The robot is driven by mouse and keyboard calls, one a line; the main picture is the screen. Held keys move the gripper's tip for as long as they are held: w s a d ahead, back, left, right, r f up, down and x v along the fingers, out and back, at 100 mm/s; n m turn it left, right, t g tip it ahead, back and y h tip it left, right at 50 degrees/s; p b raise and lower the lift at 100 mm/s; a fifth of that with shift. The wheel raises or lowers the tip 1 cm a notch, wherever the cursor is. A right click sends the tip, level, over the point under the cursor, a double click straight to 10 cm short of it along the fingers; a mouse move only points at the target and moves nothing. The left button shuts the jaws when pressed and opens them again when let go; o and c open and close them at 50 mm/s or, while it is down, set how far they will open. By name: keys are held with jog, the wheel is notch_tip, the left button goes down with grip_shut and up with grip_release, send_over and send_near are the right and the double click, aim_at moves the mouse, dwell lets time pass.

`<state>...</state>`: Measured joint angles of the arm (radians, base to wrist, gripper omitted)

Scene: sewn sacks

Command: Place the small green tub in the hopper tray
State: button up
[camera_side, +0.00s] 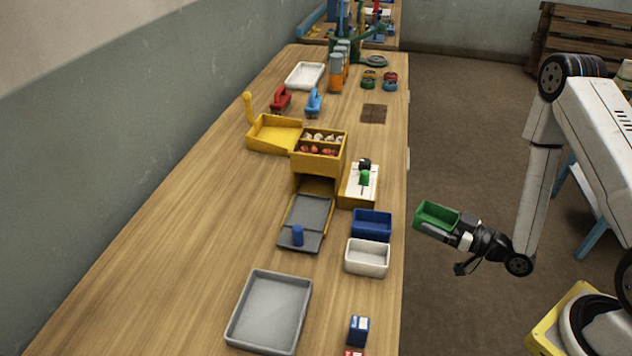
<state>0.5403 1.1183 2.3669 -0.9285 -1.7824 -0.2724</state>
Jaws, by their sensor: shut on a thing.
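The small green tub (436,225) is held in my gripper (456,230), off the right edge of the table and above the floor. The tub is open at the top, slightly tilted, and looks empty. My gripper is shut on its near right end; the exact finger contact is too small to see. A yellow hopper box (316,164) stands mid-table with red and whitish items in its top. A grey tray (313,212) extends from its foot toward the camera, with a blue cylinder (297,236) on it. My gripper is to the right of both, apart from them.
A blue tub (371,230) and a white tub (367,267) stand near the table's right edge. A yellow-based block with a green piece (364,179) is beside the hopper. A large grey tray (268,315) lies nearer. The table's left side is clear.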

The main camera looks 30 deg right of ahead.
jog(key=s+a+f+n+g+y, duration=0.1)
jog(key=s+a+n+g+y, duration=0.1)
jog(key=s+a, duration=0.3)
jog(key=s+a+f+n+g+y, duration=0.1)
jog(key=s+a+n+g+y, duration=0.1)
jog(key=s, duration=0.9)
jog(key=a+n+y, duration=0.1)
jog(key=a+y, duration=0.1)
jog(key=shift+a+g+y, duration=0.3)
jog(key=shift+a+y, duration=0.05)
jog(key=shift+y, duration=0.05)
jog(key=shift+w+a, duration=0.15)
jog(key=shift+w, duration=0.05)
send_near(362, 301)
jog(key=shift+w+a+r, duration=2)
jog(key=shift+w+a, duration=0.2)
jog(key=shift+a, duration=0.05)
jog(key=shift+a, duration=0.1)
jog(key=x, duration=0.3)
jog(key=shift+w+a+r, duration=0.1)
jog(key=shift+w+a, duration=0.1)
jog(key=shift+f, duration=0.6)
